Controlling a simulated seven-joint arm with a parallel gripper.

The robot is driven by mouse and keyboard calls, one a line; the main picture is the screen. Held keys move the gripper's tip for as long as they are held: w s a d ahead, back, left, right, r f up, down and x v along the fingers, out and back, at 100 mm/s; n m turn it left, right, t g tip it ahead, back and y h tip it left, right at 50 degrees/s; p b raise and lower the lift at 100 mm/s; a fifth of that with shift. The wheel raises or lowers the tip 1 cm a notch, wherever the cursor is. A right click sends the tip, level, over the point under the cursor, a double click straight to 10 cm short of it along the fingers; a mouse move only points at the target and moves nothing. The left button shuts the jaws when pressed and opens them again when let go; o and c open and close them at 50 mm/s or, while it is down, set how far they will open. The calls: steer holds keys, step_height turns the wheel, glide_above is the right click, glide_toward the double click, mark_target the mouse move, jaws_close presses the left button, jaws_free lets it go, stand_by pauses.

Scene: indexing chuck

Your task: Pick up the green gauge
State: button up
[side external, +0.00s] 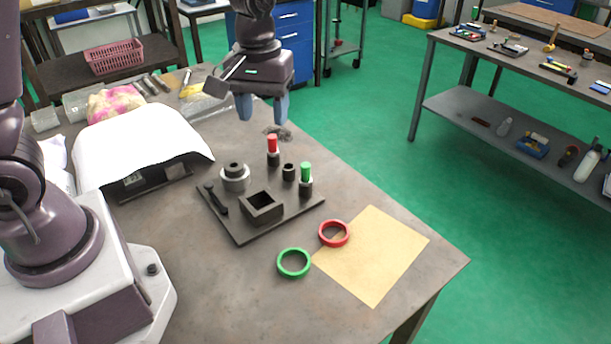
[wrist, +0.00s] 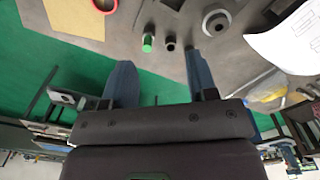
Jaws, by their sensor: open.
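The green gauge (side external: 306,174) looks like a short upright plug with a green top and a dark lower part. It stands at the right of a dark fixture plate (side external: 240,235). In the wrist view its green top (wrist: 147,43) shows between my fingertips, nearer the left one. My gripper (side external: 262,115) is open and empty, raised above the far side of the bench, up and left of the green gauge in the side view. Both blue fingers show in the wrist view (wrist: 159,60). They touch nothing that I can see.
A red-topped gauge (side external: 272,150), a small black cylinder (side external: 289,172), a grey round chuck (side external: 235,178), a black square block (side external: 262,208) and a dark handle (side external: 216,201) crowd the plate. A green ring (side external: 294,263), red ring (side external: 334,233) and yellow sheet (side external: 372,255) lie in front.

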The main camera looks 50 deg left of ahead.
mark_target(306, 165)
steer(key=w+a+f+n, duration=0.1)
steer(key=w+f+n, duration=0.5)
steer(key=w+n, duration=0.5)
steer(key=shift+n, duration=0.8)
steer(key=f, duration=0.2)
steer(key=s+f, duration=0.1)
steer(key=f, duration=0.4)
steer(key=shift+s+f, duration=0.25)
steer(key=shift+s, duration=0.15)
steer(key=shift+w+a+f, duration=0.1)
steer(key=shift+w+f, duration=0.05)
steer(key=shift+f, duration=2.6)
steer(key=c, duration=0.9)
steer(key=shift+r, duration=0.1)
